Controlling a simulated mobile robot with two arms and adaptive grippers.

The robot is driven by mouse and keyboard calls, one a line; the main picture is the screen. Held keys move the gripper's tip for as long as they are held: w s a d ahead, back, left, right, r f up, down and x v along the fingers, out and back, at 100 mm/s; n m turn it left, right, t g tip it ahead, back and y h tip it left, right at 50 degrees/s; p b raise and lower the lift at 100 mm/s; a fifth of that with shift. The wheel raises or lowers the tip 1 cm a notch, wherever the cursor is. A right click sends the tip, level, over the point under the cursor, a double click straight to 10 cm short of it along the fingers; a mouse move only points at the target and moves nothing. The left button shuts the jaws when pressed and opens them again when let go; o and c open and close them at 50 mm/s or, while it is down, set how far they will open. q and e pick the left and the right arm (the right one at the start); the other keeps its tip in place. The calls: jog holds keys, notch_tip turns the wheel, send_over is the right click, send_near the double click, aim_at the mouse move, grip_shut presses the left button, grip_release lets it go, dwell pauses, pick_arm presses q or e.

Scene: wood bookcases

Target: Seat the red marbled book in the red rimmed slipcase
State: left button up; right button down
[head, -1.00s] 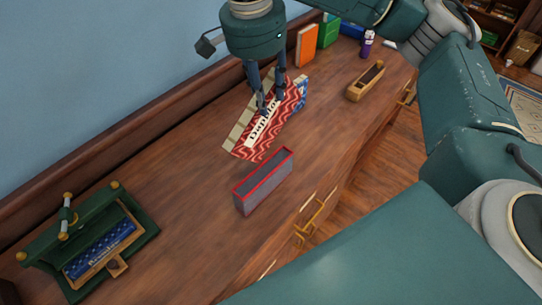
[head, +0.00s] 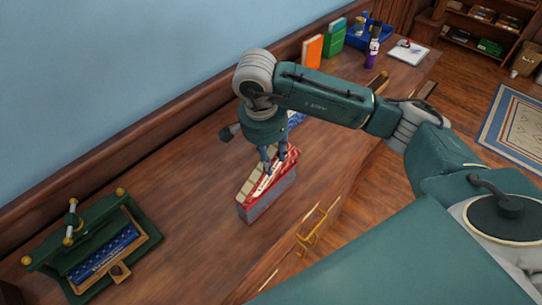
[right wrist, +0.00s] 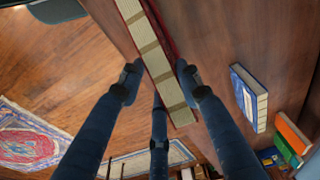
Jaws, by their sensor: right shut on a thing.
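The red marbled book (head: 262,184) stands upright with its pale banded spine up, its lower part hidden by the red rimmed slipcase (head: 268,207). It looks partly inside the slipcase's open top, with a strip of red cover above the rim. My right gripper (head: 272,161) is shut on the book from above. In the right wrist view the pale spine (right wrist: 157,62) runs between the fingers (right wrist: 160,82), with a dark red edge beside it. How deep the book sits cannot be told. My left gripper is not in view.
A green press (head: 120,255) holding a blue book stands at the left. A blue book (right wrist: 248,97) lies behind the slipcase. Orange (head: 312,50) and green (head: 334,38) books stand by the wall. The counter between press and slipcase is clear.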

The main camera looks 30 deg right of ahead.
jog(key=shift+f, duration=0.25)
jog(key=shift+f+b, duration=0.25)
jog(key=shift+b, duration=0.1)
jog(key=c, duration=1.2)
grip_release()
